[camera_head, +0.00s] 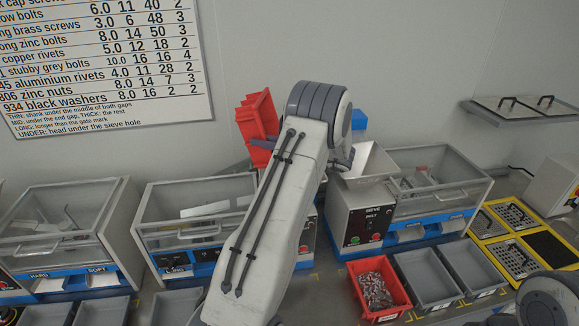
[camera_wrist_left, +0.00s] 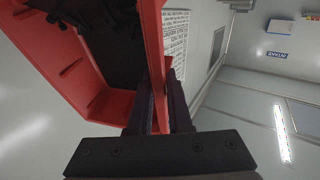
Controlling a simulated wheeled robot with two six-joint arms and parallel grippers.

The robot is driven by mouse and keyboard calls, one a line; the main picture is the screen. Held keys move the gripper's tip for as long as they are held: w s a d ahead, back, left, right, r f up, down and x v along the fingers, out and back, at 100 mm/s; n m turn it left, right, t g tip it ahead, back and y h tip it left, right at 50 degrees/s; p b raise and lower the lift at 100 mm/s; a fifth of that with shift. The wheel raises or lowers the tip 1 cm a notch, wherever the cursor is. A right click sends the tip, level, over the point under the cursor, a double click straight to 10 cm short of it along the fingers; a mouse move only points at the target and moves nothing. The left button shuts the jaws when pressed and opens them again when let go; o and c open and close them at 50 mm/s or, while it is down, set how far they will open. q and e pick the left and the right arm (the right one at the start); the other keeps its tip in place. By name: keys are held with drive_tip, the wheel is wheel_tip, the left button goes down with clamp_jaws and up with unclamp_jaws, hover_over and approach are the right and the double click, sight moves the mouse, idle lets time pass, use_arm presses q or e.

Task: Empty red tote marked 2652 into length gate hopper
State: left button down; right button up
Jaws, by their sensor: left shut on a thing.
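A red tote (camera_head: 257,117) is held up, steeply tilted, near the back wall in the head view. In the left wrist view the red tote (camera_wrist_left: 82,78) fills the upper left, with dark pieces (camera_wrist_left: 112,32) inside. My left gripper (camera_wrist_left: 160,105) is shut on the tote's wall; in the head view my arm hides most of it. No number is readable on the tote. A clear-lidded machine (camera_head: 190,212) stands below and left of the tote, its front label partly hidden. Any hopper on it is hidden behind my arm. My right gripper is not in view.
A machine marked SIEVE BELT (camera_head: 355,222) with an open hopper (camera_head: 370,163) stands right of my arm. Another red tote (camera_head: 354,265) full of metal pieces sits before it, beside grey bins (camera_head: 427,277). Another clear-lidded machine (camera_head: 60,225) stands at left.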

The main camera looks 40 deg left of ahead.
use_arm(q)
drive_tip(key=shift+w+d+r+y, duration=0.25)
drive_tip(key=shift+w+d+y, duration=0.25)
drive_tip(key=shift+d, duration=0.25)
drive_tip(key=shift+d+g+b, duration=0.15)
drive_tip(key=shift+g+b, duration=0.25)
drive_tip(key=shift+w+d, duration=0.1)
drive_tip(key=shift+w, duration=0.05)
drive_tip(key=shift+r+y, duration=0.1)
drive_tip(key=shift+y, duration=0.2)
drive_tip(key=shift+g+b, duration=0.3)
drive_tip(key=shift+g, duration=0.3)
drive_tip(key=shift+n+g, duration=0.3)
drive_tip(key=shift+d, duration=0.1)
